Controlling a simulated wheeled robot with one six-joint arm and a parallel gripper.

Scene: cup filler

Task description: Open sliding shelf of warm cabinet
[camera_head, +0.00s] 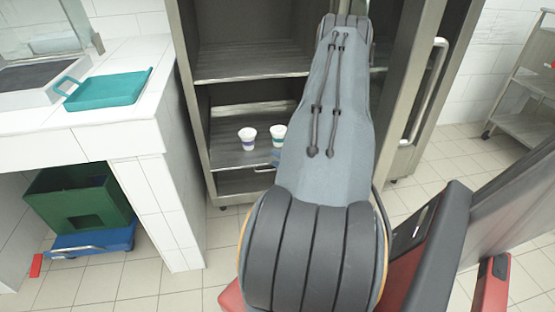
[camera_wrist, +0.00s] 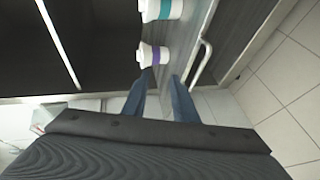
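The warm cabinet (camera_head: 190,95) stands open, with dark shelves inside. Its lower sliding shelf (camera_head: 224,150) carries a white cup with a purple band (camera_head: 247,139) and a white cup with a teal band (camera_head: 278,134). In the wrist view, the purple-banded cup (camera_wrist: 149,55) and the teal-banded cup (camera_wrist: 158,10) are above my gripper (camera_wrist: 160,88). Its two blue fingers are apart with nothing between them. A pale bar handle (camera_wrist: 203,62) along the shelf's grey front edge lies just right of the right finger, apparently not gripped. In the head view my arm hides most of the gripper.
The cabinet door (camera_head: 396,75) stands open at right with a long handle (camera_head: 430,88). A tiled counter (camera_head: 105,115) with a teal tray (camera_head: 110,88) is at left, with a green crate (camera_head: 80,200) below. A metal cart (camera_head: 528,100) is far right.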

